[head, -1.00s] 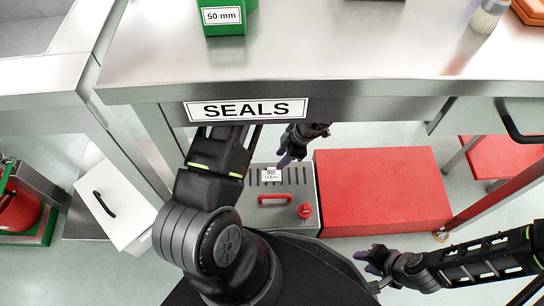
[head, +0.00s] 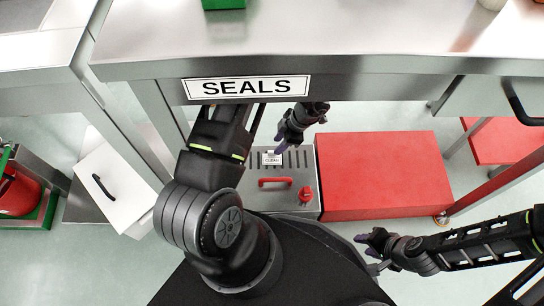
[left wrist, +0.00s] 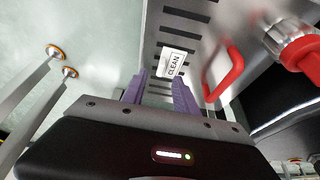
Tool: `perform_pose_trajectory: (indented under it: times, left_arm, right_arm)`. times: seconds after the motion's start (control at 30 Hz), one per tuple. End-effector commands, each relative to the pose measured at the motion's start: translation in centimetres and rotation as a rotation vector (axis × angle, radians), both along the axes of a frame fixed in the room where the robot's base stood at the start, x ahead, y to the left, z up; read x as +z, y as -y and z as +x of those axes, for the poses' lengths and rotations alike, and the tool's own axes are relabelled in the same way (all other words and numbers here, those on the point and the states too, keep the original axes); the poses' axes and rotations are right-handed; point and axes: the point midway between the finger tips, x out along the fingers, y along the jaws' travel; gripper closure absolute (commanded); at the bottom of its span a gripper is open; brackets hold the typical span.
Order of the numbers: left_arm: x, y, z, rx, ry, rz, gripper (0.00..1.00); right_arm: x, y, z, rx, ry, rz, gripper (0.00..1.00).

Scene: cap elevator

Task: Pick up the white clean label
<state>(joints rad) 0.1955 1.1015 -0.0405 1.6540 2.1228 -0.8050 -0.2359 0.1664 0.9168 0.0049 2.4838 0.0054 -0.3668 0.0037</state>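The white clean label (head: 271,158) lies on the slotted top of a grey metal box (head: 250,190) under the steel table. It reads CLEAN in the left wrist view (left wrist: 172,62). My left gripper (head: 281,146) is just above and beside the label, with its fingers pointing down toward the box. In the left wrist view its two purple fingers (left wrist: 160,92) are apart with nothing between them, and the label is beyond the tips. My right gripper (head: 368,241) hangs at the lower right, away from the box; its finger opening is too small to judge.
The SEALS table edge (head: 400,75) overhangs my left arm. The box has a red handle (head: 275,182) and a red knob (head: 306,194). A large red block (head: 380,175) stands right beside it. A white panel with black handle (head: 120,185) is at left.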

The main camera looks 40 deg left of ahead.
Motion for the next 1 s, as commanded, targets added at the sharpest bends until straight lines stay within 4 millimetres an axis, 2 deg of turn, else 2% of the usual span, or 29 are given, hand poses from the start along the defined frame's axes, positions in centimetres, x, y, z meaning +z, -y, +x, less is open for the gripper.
perform_pose_trajectory:
  times: [0.23, 0.37, 1.0]
  left_arm:
    - [-3.3, -0.9, -0.9, -0.002, -0.002, 0.002, 0.65]
    - [-4.6, -1.4, -1.3, -0.001, -0.003, 0.001, 0.65]
    - [-4.6, -1.5, -1.3, -0.001, -0.002, 0.0, 0.65]
  right_arm:
    - [-2.3, 0.0, 0.3, -0.004, 0.009, -0.002, 0.64]
    - [-2.8, -0.1, 0.4, -0.006, 0.013, -0.002, 0.64]
    - [-2.7, -0.1, 0.5, -0.006, 0.013, -0.002, 0.64]
